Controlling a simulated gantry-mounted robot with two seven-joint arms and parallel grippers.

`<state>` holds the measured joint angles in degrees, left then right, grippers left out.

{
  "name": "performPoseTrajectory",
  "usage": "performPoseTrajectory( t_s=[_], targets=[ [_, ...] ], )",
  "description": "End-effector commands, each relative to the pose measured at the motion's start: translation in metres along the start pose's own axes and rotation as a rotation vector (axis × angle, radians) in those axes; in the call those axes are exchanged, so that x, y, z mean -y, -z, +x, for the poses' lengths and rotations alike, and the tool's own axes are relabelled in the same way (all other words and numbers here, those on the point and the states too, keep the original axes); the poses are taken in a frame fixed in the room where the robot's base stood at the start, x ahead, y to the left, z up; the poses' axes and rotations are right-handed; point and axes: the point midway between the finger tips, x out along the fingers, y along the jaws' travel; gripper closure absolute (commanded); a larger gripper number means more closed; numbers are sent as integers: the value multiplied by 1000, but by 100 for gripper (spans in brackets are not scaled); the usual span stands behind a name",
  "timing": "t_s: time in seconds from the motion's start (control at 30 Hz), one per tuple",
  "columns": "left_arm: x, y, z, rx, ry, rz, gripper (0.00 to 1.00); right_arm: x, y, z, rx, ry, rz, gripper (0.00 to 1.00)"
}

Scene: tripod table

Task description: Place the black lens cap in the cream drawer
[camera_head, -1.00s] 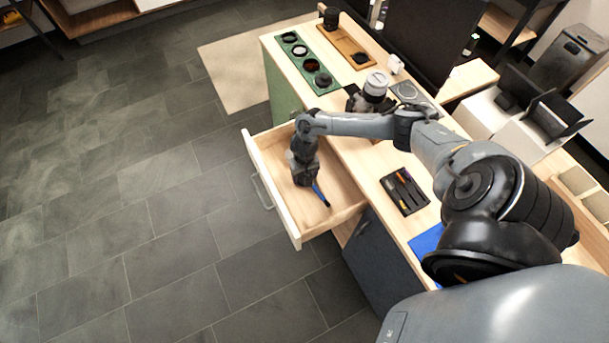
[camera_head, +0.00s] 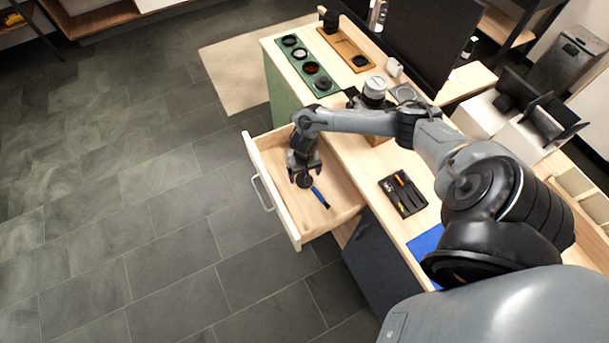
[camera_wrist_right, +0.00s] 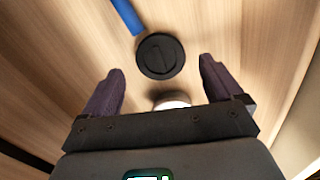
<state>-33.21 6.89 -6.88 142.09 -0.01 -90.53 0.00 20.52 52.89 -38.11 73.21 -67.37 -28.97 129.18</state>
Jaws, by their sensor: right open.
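The black lens cap (camera_wrist_right: 160,56) lies flat in the right wrist view, on the wooden floor of the cream drawer (camera_head: 272,190). It also shows as a dark disc (camera_head: 304,181) just below my gripper in the head view. The drawer is pulled open. My right gripper (camera_head: 303,168) is inside the drawer's outline, its two fingers (camera_wrist_right: 161,70) spread apart with nothing held between them. The cap appears just beyond the fingertips, apart from both. My left gripper is not in view.
A blue marker (camera_head: 320,197) lies in the drawer near the cap. A partly hidden pale round object (camera_wrist_right: 172,99) shows between the finger bases. On the counter are a green tray (camera_head: 290,57), a wooden tray (camera_head: 338,43), a black pen tray (camera_head: 403,195) and a blue mat (camera_head: 426,243).

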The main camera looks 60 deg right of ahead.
Motion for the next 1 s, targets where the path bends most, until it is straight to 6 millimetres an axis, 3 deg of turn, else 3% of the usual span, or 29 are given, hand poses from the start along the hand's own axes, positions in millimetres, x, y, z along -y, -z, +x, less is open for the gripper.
performPoseTrajectory(
  t_s=[0.03,0.2,0.43,0.63,1.0],
  targets=[
    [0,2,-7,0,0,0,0,0,1,-14,-2,1,0,7],
    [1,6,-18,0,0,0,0,0,0,-46,-2,2,-1,7],
    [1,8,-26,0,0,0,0,0,0,-77,-1,1,0,7],
    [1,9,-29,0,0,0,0,0,0,-89,0,2,1,7],
    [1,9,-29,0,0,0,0,0,0,-90,0,1,1,7]
  ],
)
